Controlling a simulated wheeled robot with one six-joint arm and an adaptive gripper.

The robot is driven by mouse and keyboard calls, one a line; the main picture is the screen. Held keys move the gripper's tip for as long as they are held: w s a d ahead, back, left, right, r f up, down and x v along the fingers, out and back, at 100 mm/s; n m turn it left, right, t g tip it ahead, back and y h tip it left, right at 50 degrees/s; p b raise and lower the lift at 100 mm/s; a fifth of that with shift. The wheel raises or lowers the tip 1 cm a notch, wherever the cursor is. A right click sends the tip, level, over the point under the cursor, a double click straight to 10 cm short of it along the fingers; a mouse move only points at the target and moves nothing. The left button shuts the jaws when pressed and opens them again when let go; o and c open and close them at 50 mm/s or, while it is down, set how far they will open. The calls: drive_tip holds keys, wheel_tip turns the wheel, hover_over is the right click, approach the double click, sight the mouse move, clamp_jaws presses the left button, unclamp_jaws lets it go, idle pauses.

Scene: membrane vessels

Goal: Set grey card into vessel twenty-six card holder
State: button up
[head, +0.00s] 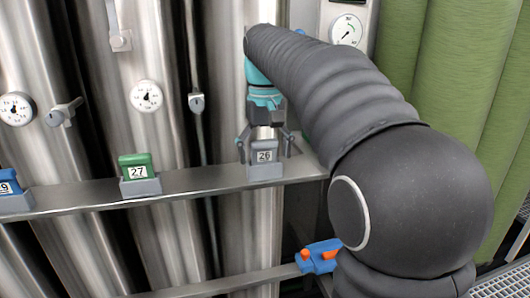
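The grey card (264,147), marked 26, stands upright in the head view, its lower edge at the grey card holder (265,173) on the metal rail. It appears seated in the holder, though its bottom edge is hidden. My gripper (265,151) points down from above, its two fingers spread wide to the left and right of the card. The fingers look apart from the card's sides, and the gripper looks open.
A green card (137,163) marked 27 stands in a holder to the left on the rail (205,180). A blue card (9,184) is at the far left edge. Gauges and valve handles are on the steel vessels behind. A blue and orange valve (319,257) sits below.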

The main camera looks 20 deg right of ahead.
drive_tip(key=shift+r, duration=0.15)
drive_tip(key=shift+r, duration=3.65)
drive_tip(key=shift+s+f, duration=0.2)
drive_tip(key=shift+s, duration=0.3)
drive_tip(key=s+f+t, duration=0.5)
drive_tip(key=s+f, duration=1.6)
drive_tip(key=f, duration=0.2)
drive_tip(key=shift+s+t, duration=0.25)
drive_tip(key=shift+t, duration=0.05)
